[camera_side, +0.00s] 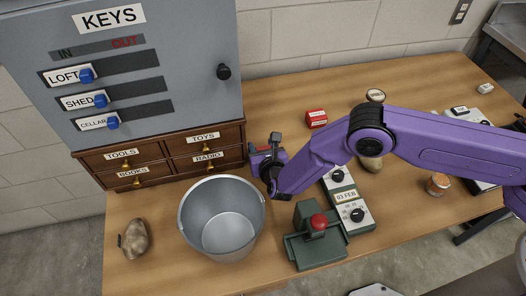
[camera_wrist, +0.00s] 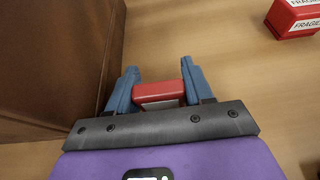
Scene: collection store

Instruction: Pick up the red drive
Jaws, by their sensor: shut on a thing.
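The red drive (camera_wrist: 158,91) is a small red block with a pale grey end. In the wrist view it sits between the two blue fingers of my gripper (camera_wrist: 161,82), which is shut on it. In the side view my gripper (camera_side: 266,153) is just right of the drawer cabinet, behind the bucket. The drive is small and partly hidden there. I cannot tell whether it is clear of the table.
The drawer cabinet (camera_side: 160,157) stands close on the left of my gripper, with the key box (camera_side: 190,95) above. A metal bucket (camera_side: 190,212) is in front. A red FRAGILE box (camera_side: 316,118) lies right; it also shows in the wrist view (camera_wrist: 290,18). A green device with a red knob (camera_side: 319,221) stands front right.

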